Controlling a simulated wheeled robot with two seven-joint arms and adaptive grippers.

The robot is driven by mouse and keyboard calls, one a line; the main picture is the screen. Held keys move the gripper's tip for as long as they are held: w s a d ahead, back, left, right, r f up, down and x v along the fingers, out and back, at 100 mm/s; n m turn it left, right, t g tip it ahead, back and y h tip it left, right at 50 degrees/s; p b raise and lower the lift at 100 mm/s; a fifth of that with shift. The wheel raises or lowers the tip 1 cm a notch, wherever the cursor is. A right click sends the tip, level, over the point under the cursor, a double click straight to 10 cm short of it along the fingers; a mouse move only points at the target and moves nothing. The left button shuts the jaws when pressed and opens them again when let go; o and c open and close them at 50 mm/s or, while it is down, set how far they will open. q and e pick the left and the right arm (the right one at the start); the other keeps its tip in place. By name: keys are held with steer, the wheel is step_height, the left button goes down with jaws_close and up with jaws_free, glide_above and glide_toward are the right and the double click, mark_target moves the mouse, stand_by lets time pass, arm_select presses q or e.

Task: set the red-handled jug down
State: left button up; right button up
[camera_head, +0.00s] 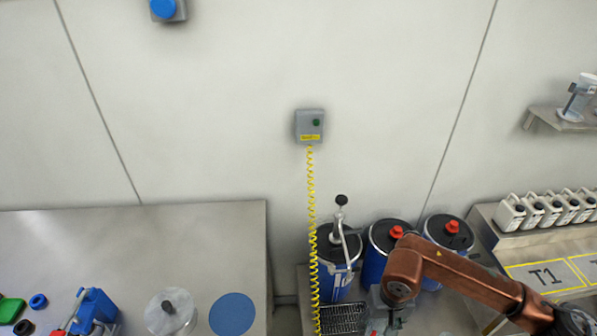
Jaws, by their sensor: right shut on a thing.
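My right gripper (383,318) is at the bottom edge, under the copper-coloured arm that comes in from the right. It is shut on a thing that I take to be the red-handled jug. Only a small bit of red shows at the gripper, and the jug's body is hidden or cut off by the frame. I cannot tell whether the jug touches anything below. My left gripper is out of view.
Blue drums (376,262) stand behind the gripper, one with a hand pump (341,225). A dark grating (341,318) lies left of it. A yellow coiled hose (313,235) hangs nearby. White canisters (546,208) and a marked T1 area (545,276) are at right. A steel bench (150,240) is left.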

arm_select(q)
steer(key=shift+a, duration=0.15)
arm_select(e)
steer(key=shift+f, duration=0.1)
